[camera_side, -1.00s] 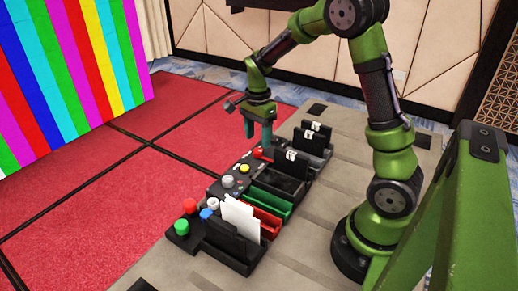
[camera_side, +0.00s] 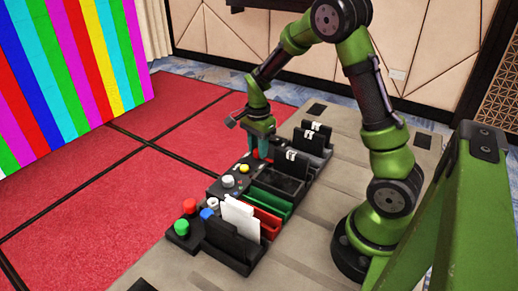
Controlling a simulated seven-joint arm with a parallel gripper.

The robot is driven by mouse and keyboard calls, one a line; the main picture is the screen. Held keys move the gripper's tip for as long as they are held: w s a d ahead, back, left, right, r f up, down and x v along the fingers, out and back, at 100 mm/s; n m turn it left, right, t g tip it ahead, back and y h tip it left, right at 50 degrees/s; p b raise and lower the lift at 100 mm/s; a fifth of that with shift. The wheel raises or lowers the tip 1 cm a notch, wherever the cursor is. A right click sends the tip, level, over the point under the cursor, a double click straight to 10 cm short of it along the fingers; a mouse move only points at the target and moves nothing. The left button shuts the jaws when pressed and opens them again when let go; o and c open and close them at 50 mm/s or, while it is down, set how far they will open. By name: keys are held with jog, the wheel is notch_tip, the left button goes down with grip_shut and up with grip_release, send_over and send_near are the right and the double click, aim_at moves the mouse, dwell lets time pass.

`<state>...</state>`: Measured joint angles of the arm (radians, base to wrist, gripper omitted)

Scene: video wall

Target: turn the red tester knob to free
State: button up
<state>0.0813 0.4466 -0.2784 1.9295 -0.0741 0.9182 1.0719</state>
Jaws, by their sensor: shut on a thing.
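My gripper (camera_side: 262,152) points down at the far end of the black control panel (camera_side: 212,190), its teal fingers shut on the red tester knob (camera_side: 256,155). The fingers cover most of the knob, and only a bit of red shows beside them. Which way the knob points, and any marks around it, cannot be made out. A yellow button (camera_side: 244,168) and a grey knob (camera_side: 228,181) sit on the panel nearer the camera.
Black holders with white-tagged cards (camera_side: 314,137) stand right of the gripper. Green (camera_side: 270,203) and red trays, white cards (camera_side: 240,217) and red, green, blue and white buttons lie nearer. A colour-striped video wall (camera_side: 70,70) stands left. The red floor (camera_side: 110,190) is clear.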

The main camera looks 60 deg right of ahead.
jog(key=shift+n, duration=0.4)
jog(key=shift+c, duration=0.2)
jog(key=n, duration=0.8)
jog(key=shift+n, duration=0.3)
jog(key=n, duration=0.4)
jog(key=shift+n, duration=2.1)
jog(key=o, duration=1.1)
jog(key=shift+c, duration=0.2)
